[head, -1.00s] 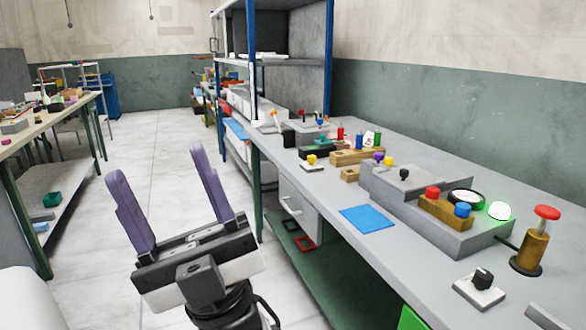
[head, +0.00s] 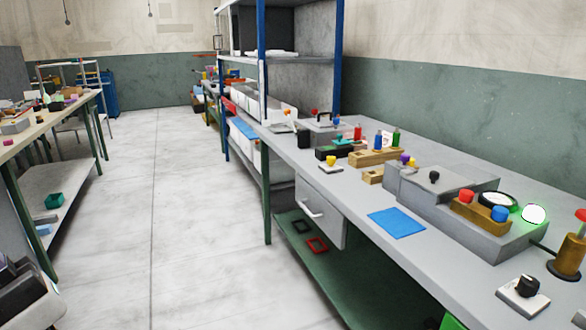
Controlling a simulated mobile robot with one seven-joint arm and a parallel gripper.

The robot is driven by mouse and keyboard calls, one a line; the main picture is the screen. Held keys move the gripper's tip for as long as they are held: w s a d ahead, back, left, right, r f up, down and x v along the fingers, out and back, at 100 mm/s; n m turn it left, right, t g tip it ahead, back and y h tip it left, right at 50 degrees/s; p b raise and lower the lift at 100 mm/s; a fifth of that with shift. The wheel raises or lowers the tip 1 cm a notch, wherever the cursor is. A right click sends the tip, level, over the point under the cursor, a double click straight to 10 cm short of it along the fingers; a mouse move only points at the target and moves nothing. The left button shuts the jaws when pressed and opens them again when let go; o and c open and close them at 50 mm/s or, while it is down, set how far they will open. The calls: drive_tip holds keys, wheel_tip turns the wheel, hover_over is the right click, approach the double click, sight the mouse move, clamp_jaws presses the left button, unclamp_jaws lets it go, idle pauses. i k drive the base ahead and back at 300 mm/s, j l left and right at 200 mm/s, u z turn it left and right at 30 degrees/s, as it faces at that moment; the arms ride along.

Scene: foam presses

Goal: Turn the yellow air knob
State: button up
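A yellow knob (head: 331,161) sits on a small pale plate (head: 330,169) on the grey workbench (head: 345,190), left of the wooden blocks. A second small yellow piece (head: 411,162) shows beside a purple knob (head: 404,158), behind the grey press base. A dark and pale part of my own body shows at the lower left edge. My gripper's fingers are outside the picture, so nothing of their opening or hold can be seen. Nothing touches the yellow knob.
A blue mat (head: 397,222) lies on the bench front. A drawer (head: 313,208) protrudes below the benchtop. Floor (head: 165,220) is clear between the benches.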

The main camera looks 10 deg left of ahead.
sight(331, 160)
drive_tip(key=i+l, duration=0.8)
drive_tip(key=i, duration=0.2)
drive_tip(key=i+j+z, duration=0.25)
drive_tip(key=j, duration=0.6)
drive_tip(key=i+j+z, duration=0.1)
drive_tip(key=j+z, duration=0.15)
drive_tip(key=j, duration=0.6)
drive_tip(key=j+z, duration=0.3)
drive_tip(key=j, duration=0.65)
drive_tip(key=i, duration=0.05)
